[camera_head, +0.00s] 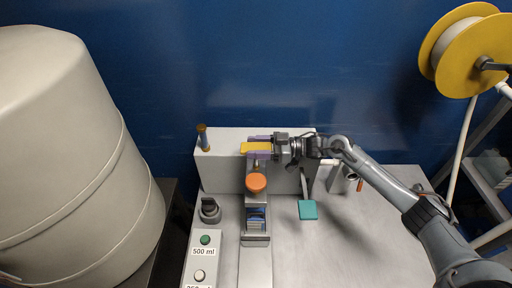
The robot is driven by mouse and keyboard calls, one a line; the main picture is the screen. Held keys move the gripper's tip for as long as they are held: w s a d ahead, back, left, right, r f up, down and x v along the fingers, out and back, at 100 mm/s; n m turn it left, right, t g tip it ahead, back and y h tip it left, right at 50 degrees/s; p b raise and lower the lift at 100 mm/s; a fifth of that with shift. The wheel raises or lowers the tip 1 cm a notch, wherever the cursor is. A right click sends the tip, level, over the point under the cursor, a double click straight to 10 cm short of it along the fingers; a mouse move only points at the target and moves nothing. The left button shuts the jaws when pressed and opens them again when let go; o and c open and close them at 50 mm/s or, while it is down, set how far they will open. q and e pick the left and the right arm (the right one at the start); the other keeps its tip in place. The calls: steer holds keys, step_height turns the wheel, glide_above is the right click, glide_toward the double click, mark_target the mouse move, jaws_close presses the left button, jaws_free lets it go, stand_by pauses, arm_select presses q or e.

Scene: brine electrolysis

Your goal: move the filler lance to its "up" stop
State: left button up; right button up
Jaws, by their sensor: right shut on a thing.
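My right gripper (258,144) reaches in from the right at the top of a grey machine housing. The yellow piece seems to be the handle of the filler lance; the lance itself cannot be made out clearly from above. Just in front stands an orange round knob (256,182) over a dark and grey mechanism. My left gripper is not in view.
The grey housing (222,172) stands on a light table. A brass-coloured post (202,135), a black knob (210,209), green (205,239) and white (199,275) buttons, and a teal paddle (307,210) are near. A large pale barrel (70,160) fills the left; a yellow reel (460,50) hangs upper right.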

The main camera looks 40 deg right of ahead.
steer(key=shift+r, duration=0.35)
jaws_close()
steer(key=o, duration=1.4)
jaws_free()
steer(key=shift+f, duration=0.1)
steer(key=shift+f, duration=0.1)
steer(key=shift+s+d, duration=0.2)
steer(key=v, duration=1)
steer(key=shift+d, duration=0.1)
